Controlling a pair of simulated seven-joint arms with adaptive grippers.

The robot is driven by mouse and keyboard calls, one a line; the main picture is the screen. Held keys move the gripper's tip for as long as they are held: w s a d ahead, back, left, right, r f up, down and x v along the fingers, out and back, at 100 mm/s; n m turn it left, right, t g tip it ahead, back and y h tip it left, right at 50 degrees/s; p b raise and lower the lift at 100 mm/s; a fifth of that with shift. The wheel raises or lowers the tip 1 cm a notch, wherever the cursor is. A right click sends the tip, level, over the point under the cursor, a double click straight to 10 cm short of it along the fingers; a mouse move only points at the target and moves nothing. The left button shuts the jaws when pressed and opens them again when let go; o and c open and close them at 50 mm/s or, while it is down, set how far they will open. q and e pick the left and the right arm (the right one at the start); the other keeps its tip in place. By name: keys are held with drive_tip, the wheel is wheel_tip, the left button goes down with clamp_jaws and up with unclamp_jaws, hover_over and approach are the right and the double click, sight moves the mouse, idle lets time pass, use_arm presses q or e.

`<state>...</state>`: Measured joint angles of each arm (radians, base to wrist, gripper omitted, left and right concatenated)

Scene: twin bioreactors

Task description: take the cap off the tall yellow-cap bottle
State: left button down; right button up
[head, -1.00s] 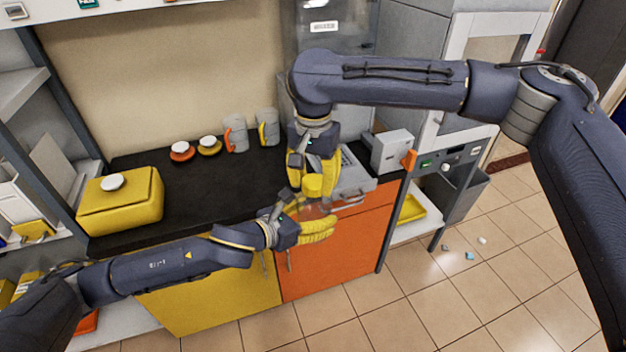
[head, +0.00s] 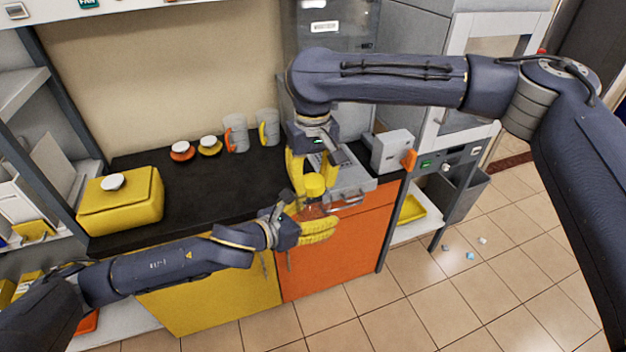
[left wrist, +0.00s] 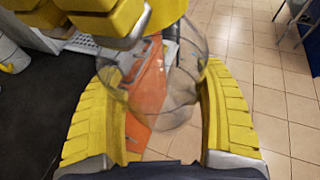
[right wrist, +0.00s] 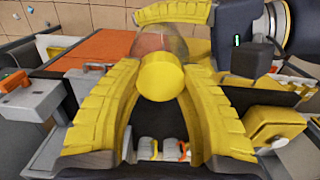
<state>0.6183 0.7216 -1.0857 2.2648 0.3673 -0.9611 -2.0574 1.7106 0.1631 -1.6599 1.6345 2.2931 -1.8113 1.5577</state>
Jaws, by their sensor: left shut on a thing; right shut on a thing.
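The tall bottle (left wrist: 188,88) is clear with a yellow cap (right wrist: 160,77). In the head view it is held in front of the orange cabinet door, and the cap (head: 314,184) is at its top. My left gripper (head: 312,222) is shut around the bottle's clear body from the left. My right gripper (head: 312,178) reaches down from above and is shut on the cap, with a finger on either side of it in the right wrist view. The cap looks to be on the bottle's neck; the joint between them is partly hidden.
A dark counter (head: 205,190) lies behind the grippers. It holds a yellow box (head: 120,205), two small round lidded items (head: 182,150), two mugs (head: 236,135) and a grey device (head: 392,152). The orange cabinet front (head: 345,260) is just behind the left gripper.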

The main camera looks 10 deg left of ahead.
drive_tip(key=n, duration=0.4)
drive_tip(key=shift+a+n, duration=0.15)
drive_tip(key=shift+n, duration=0.15)
drive_tip(key=n, duration=0.4)
drive_tip(key=shift+s+n, duration=0.1)
drive_tip(key=shift+n, duration=0.2)
drive_tip(key=n, duration=0.4)
drive_tip(key=shift+n, duration=0.4)
drive_tip(key=n, duration=0.6)
drive_tip(key=shift+s, duration=0.1)
drive_tip(key=n, duration=0.4)
drive_tip(key=shift+n, duration=0.4)
drive_tip(key=n, duration=0.4)
drive_tip(key=shift+d+n, duration=0.2)
drive_tip(key=shift+n, duration=0.2)
drive_tip(key=n, duration=0.8)
drive_tip(key=shift+d, duration=0.1)
drive_tip(key=n, duration=0.9)
drive_tip(key=shift+w, duration=0.25)
drive_tip(key=n, duration=0.6)
drive_tip(key=shift+r+n, duration=0.1)
drive_tip(key=shift+n, duration=0.3)
drive_tip(key=n, duration=0.5)
drive_tip(key=shift+s, duration=0.15)
drive_tip(key=shift+n, duration=0.9)
